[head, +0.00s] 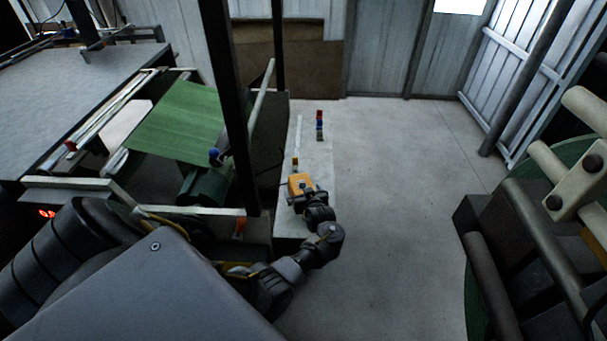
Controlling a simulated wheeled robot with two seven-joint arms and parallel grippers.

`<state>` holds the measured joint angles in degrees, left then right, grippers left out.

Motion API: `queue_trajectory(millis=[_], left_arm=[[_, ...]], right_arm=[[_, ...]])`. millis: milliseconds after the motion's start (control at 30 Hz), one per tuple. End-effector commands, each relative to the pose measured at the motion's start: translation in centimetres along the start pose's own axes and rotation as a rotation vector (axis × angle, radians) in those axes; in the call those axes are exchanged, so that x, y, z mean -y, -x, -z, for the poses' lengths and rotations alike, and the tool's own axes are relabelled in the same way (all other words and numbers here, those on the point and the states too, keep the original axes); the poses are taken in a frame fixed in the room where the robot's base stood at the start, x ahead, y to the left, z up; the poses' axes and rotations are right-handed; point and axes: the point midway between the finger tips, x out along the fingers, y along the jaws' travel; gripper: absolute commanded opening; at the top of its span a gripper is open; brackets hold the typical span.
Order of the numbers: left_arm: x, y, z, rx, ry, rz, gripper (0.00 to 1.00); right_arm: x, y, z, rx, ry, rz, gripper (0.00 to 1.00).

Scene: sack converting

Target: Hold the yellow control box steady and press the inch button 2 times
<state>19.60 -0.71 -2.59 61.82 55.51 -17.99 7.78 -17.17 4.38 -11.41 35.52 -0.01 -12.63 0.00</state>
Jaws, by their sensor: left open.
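The yellow control box (298,179) sits on the pale narrow top beside the machine, near the middle of the head view. My left gripper (304,189) is right at the box, over its near side, with its jaws open. The gripper and wrist cover part of the box. I cannot tell whether the fingers touch it or stand around it. The inch button cannot be made out at this size. My right gripper is not in view.
A black post (232,110) stands left of the box, by the green sheet (180,122) on the machine. A dark machine with rollers (540,250) is at the right. The grey floor (400,200) between is clear.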

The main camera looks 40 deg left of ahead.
Motion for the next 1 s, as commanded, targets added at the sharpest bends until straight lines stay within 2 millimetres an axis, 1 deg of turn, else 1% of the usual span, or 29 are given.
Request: queue_trajectory(millis=[133, 400, 467, 833, 1000], left_arm=[[0.01, -0.75, 0.03, 0.000, 0.000, 0.001, 0.98], [0.01, -0.85, 0.02, 0.000, 0.000, 0.000, 0.98], [0.01, -0.84, 0.02, 0.000, 0.000, 0.000, 0.92], [0.00, -0.82, 0.00, 0.000, 0.000, 0.000, 0.44], [0.00, -0.81, -0.01, 0.000, 0.000, 0.000, 0.44]], right_arm=[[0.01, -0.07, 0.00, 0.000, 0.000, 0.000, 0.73], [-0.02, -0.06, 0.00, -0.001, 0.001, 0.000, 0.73], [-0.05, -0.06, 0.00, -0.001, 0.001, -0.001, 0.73], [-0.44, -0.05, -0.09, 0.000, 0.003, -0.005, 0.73], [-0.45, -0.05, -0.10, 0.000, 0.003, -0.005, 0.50]])
